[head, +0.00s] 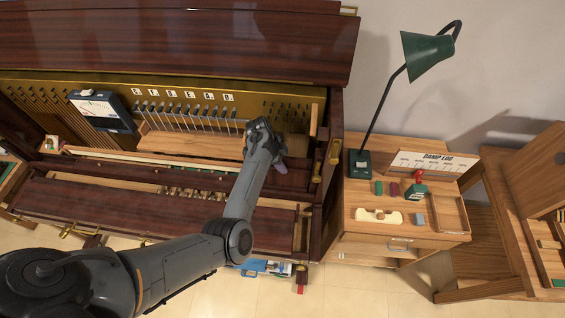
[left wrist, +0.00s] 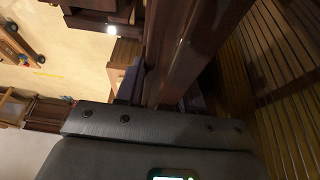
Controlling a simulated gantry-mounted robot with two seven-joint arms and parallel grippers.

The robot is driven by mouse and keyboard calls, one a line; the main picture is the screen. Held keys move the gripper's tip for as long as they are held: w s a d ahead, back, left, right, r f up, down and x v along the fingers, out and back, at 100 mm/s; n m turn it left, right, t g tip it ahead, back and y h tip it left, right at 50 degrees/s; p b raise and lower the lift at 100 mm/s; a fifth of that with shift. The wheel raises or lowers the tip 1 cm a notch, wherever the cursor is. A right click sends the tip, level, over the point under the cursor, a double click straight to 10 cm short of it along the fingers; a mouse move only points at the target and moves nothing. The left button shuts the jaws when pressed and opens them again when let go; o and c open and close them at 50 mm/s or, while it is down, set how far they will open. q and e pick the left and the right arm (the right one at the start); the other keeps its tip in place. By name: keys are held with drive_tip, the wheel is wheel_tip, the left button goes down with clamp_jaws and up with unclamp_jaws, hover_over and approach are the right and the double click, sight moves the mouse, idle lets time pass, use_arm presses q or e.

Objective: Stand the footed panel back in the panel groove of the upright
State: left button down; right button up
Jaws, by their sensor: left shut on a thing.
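My left gripper (head: 268,150) reaches into the open upright piano (head: 335,110) at the right part of its front. Its purplish fingertip (head: 280,167) shows just beside the hand. In the left wrist view, a glossy dark red-brown wooden piece (left wrist: 185,50) runs up from between the fingers, and the gripper is shut on it. Its feet are not visible, and I cannot tell how far it is from the groove. The groove itself cannot be made out. My arm hides part of the piano front. My right gripper is out of view.
A grey meter box (head: 100,108) and a pale wooden board (head: 185,145) sit inside the piano. At right stand a small cabinet (head: 400,248) with small items, a green lamp (head: 427,52) and a wooden chair or bench (head: 505,240).

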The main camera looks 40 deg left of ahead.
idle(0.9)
use_arm(q)
drive_tip(key=c, duration=0.6)
unclamp_jaws()
drive_tip(key=v, duration=1)
drive_tip(key=shift+a+r, duration=0.15)
drive_tip(key=shift+r, duration=0.25)
